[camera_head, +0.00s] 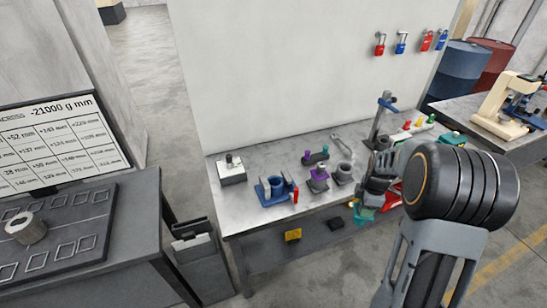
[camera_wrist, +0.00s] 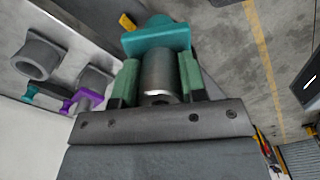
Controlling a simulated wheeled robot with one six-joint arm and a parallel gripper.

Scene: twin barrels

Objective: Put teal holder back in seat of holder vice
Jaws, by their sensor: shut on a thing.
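The teal holder (camera_wrist: 157,38) has a teal flange and a grey metal cylinder in the wrist view. My gripper (camera_wrist: 158,78) is shut on its cylinder, with a green-padded finger on each side. In the head view the teal holder (camera_head: 363,214) shows below my gripper (camera_head: 374,192), at the bench's front edge on the right, with the floor beneath it. A blue fixture with a red handle, which looks like the holder vice (camera_head: 275,190), stands on the bench to the left, apart from my gripper. Its seat is too small to make out clearly.
On the workbench (camera_head: 245,212), a purple-collared holder (camera_head: 318,178) and a grey ring block (camera_head: 344,172) stand between vice and gripper. A blue-topped post (camera_head: 383,115) rises behind my gripper. The wall closes the back.

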